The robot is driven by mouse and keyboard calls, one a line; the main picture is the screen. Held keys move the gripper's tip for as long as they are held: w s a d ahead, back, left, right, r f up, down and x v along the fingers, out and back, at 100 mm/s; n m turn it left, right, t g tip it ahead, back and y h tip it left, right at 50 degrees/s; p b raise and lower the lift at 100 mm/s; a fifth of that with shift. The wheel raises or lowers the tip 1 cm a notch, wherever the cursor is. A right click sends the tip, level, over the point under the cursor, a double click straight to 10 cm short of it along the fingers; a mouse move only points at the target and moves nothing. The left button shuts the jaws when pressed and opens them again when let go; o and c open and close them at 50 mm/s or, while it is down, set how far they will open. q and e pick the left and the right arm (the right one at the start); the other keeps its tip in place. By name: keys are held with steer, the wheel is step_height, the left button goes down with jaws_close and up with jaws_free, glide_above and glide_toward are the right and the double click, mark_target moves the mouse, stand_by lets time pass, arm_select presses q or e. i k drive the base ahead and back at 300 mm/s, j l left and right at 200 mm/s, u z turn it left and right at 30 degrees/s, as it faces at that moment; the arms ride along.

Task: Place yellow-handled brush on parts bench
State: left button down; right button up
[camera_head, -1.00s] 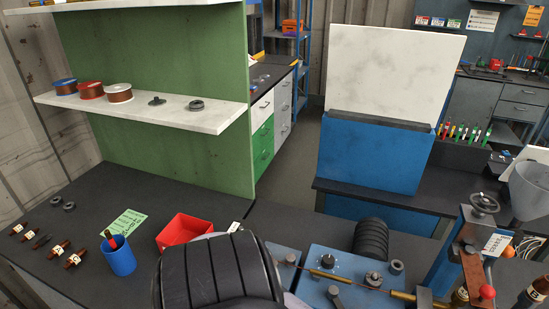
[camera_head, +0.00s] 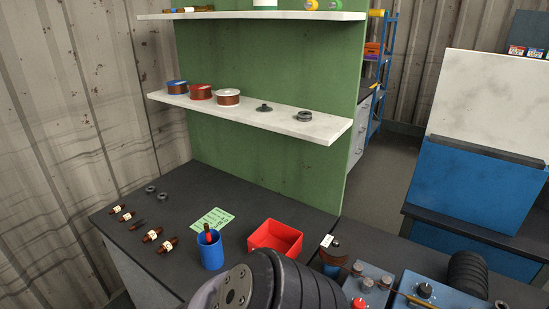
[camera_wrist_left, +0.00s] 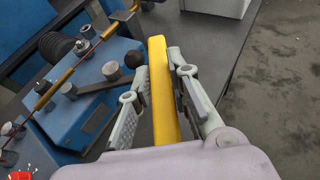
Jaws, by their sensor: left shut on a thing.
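In the left wrist view, my left gripper (camera_wrist_left: 160,62) is shut on a long yellow handle (camera_wrist_left: 161,88), which sticks out between its two fingers. This is the yellow-handled brush; its bristles do not show. The handle hangs over or near a blue machine and a dark bench top. In the head view, a dark-topped bench (camera_head: 180,192) runs along the front left; which bench is the parts bench cannot be told. The left gripper and brush do not show there. My right gripper is in neither current view.
The bench holds a blue cup (camera_head: 211,254), a red bin (camera_head: 275,239), a green card (camera_head: 212,220), several brown labelled pieces (camera_head: 153,234) and dark rings. A green-backed shelf (camera_head: 265,150) stands behind. The blue machine (camera_head: 425,293) is at right. Bare bench lies behind the card.

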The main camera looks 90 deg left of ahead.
mark_target(186, 222)
steer(key=k+u, duration=0.1)
steer(key=u, duration=0.25)
steer(key=k+u, duration=0.1)
steer(key=u, duration=0.25)
steer(key=j+u, duration=0.1)
steer(key=u, duration=0.25)
steer(key=k+j, duration=0.15)
steer(key=j, duration=0.25)
steer(key=k+j+u, duration=0.1)
steer(key=j, duration=0.3)
steer(key=k+j, duration=0.25)
steer(key=j, duration=0.15)
steer(key=k+j+u, duration=0.1)
steer(key=j, duration=0.35)
steer(key=k+j, duration=0.15)
steer(key=j, duration=0.25)
